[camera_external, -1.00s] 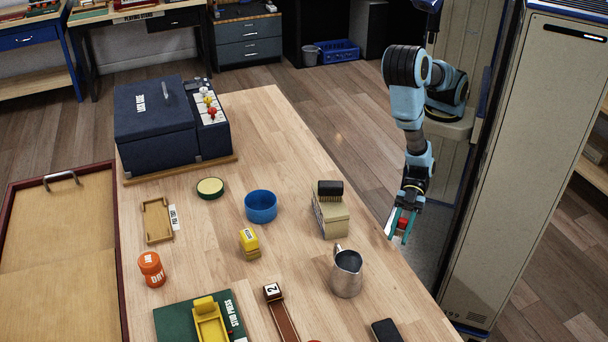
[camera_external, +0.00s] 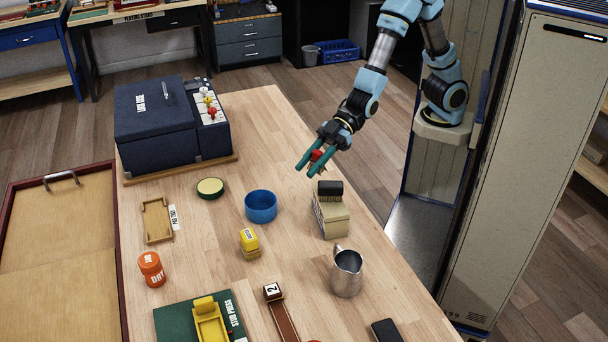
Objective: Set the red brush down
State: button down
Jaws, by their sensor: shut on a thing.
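My gripper (camera_external: 311,171) is over the far right part of the wooden table (camera_external: 270,120), with its teal fingers shut on the red brush (camera_external: 317,156). The brush is small and partly hidden between the fingers. It appears to be held above the table top, a little beyond the beige box.
A blue bowl (camera_external: 261,206), a yellow block (camera_external: 249,239) and a metal pitcher (camera_external: 346,273) stand nearby. A dark blue machine (camera_external: 155,130) is at the far left. Bare table lies between machine and gripper.

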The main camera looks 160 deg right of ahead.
jog(key=s+d+f+m+g+h+b, duration=0.1)
jog(key=s+d+f+m+g+h, duration=0.2)
jog(key=d, duration=0.6)
jog(key=s+d+f+m+h, duration=0.25)
jog(key=s+d, duration=0.25)
jog(key=d, duration=0.4)
jog(key=m+g+h, duration=0.3)
jog(key=m+g, duration=0.1)
jog(key=g, duration=0.1)
send_over(255, 175)
notch_tip(255, 175, down, 8)
notch_tip(255, 175, down, 4)
jog(key=shift+s+r+m, duration=0.1)
jog(key=shift+r+m, duration=0.15)
notch_tip(255, 175, down, 5)
jog(key=shift+r+p, duration=0.1)
jog(key=shift+p, duration=0.5)
jog(key=shift+f, duration=0.2)
jog(key=shift+f+t+b, duration=0.3)
jog(key=shift+f+b, duration=0.2)
jog(key=shift+b, duration=0.15)
jog(key=shift+f, duration=0.1)
